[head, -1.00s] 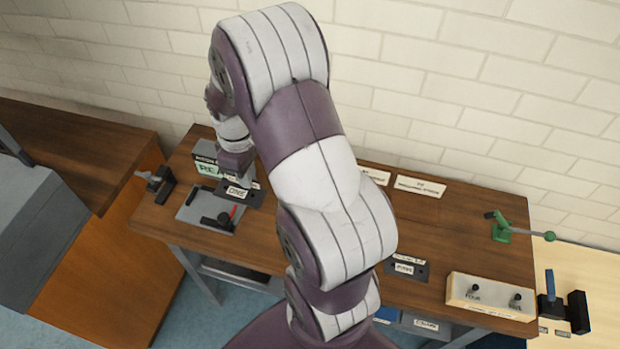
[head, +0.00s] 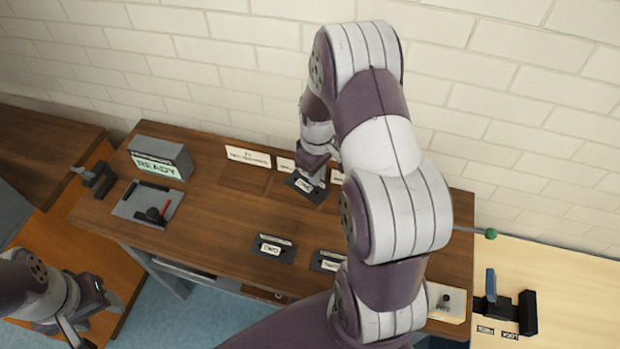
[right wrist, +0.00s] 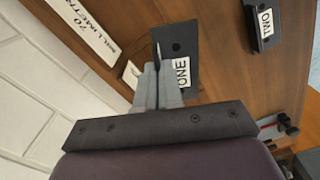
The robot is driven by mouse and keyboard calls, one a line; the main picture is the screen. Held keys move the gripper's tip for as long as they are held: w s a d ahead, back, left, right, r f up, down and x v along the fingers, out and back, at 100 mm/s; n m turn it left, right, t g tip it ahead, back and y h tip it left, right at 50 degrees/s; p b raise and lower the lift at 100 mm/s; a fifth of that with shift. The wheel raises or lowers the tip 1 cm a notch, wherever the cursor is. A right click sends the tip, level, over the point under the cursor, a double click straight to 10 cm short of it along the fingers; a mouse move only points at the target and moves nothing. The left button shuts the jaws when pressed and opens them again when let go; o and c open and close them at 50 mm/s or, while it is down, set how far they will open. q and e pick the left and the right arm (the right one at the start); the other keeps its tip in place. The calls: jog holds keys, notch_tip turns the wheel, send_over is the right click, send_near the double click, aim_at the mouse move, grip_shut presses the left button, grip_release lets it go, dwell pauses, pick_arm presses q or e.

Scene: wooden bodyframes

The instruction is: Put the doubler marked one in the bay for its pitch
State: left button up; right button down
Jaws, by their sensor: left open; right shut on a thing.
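The doubler marked ONE (head: 305,188) is a dark flat plate with a white label, at the back middle of the bench in the head view. It also fills the top middle of the right wrist view (right wrist: 179,45). My right gripper (head: 314,176) is shut on it; whether the plate touches the wood I cannot tell. Bay signs stand along the wall: one reading millimetres (head: 248,156), a small one (head: 285,164) just left of the gripper, and one partly hidden behind the arm. My left gripper (head: 78,328) is open, low at left.
The doubler marked TWO (head: 271,249) and another doubler (head: 328,261) lie near the front edge. My right arm hides much of the bench's right side.

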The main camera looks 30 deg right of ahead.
aim_at(303, 178)
jog(key=w+f, duration=0.2)
jog(key=w, duration=0.1)
jog(key=w+f, duration=0.1)
jog(key=w, duration=0.1)
jog(key=shift+w+f, duration=0.1)
jog(key=shift+f, duration=0.1)
jog(key=f, duration=0.1)
jog(key=f+p, duration=0.1)
jog(key=f, duration=0.1)
jog(key=shift+a+f, duration=0.2)
jog(key=shift+f, duration=0.1)
jog(key=shift+w+d+f, duration=0.1)
jog(key=shift+f, duration=0.15)
jog(key=c, duration=1.6)
grip_release()
jog(key=shift+o, duration=0.2)
